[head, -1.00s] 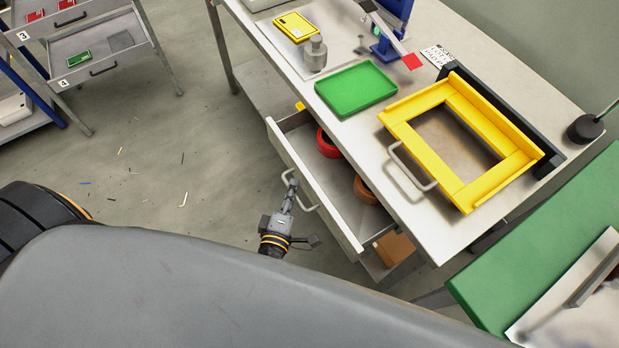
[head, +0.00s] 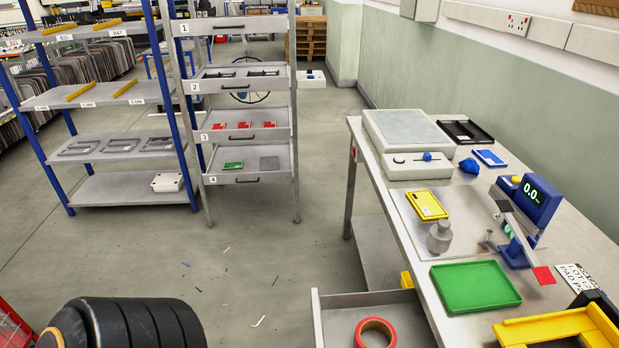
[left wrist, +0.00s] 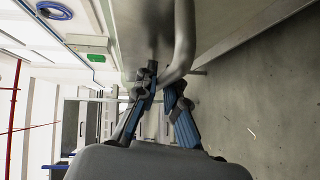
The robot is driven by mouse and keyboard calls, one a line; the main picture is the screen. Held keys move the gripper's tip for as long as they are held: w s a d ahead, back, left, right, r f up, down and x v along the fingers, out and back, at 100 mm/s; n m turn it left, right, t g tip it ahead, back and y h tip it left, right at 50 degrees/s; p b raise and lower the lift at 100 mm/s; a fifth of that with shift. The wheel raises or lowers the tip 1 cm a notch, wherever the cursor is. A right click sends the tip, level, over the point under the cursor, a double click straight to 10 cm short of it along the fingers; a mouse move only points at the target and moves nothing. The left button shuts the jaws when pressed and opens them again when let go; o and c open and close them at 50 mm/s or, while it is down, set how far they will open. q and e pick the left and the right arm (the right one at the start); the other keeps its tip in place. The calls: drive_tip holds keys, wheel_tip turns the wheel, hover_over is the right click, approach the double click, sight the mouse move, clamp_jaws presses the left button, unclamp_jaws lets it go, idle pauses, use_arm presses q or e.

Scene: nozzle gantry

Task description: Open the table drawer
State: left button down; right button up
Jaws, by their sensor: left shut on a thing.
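The table drawer (head: 340,298) stands open, pulled out from the left side of the workbench (head: 405,225). Only its far part shows at the bottom of the head view, with a red ring-shaped roll (head: 376,322) inside. In the left wrist view, the drawer's curved grey handle (left wrist: 184,45) stands off a grey panel. My left gripper (left wrist: 163,82) is shut on this handle, with the blue-padded fingers at its bend. The head view shows neither the handle nor either gripper. My right gripper is out of view.
On the workbench are a green tray (head: 475,287), a yellow frame (head: 545,328), a yellow device (head: 426,205) and a blue scale (head: 530,205). A drawer rack (head: 245,125) and shelving (head: 115,145) stand beyond. The floor between is open, with small scattered scraps.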

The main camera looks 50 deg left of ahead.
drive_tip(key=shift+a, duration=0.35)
use_arm(q)
drive_tip(key=c, duration=1.4)
unclamp_jaws()
drive_tip(key=shift+s, duration=0.15)
drive_tip(key=s+d+r, duration=0.1)
drive_tip(key=s, duration=1)
drive_tip(key=shift+s+d+r, duration=0.3)
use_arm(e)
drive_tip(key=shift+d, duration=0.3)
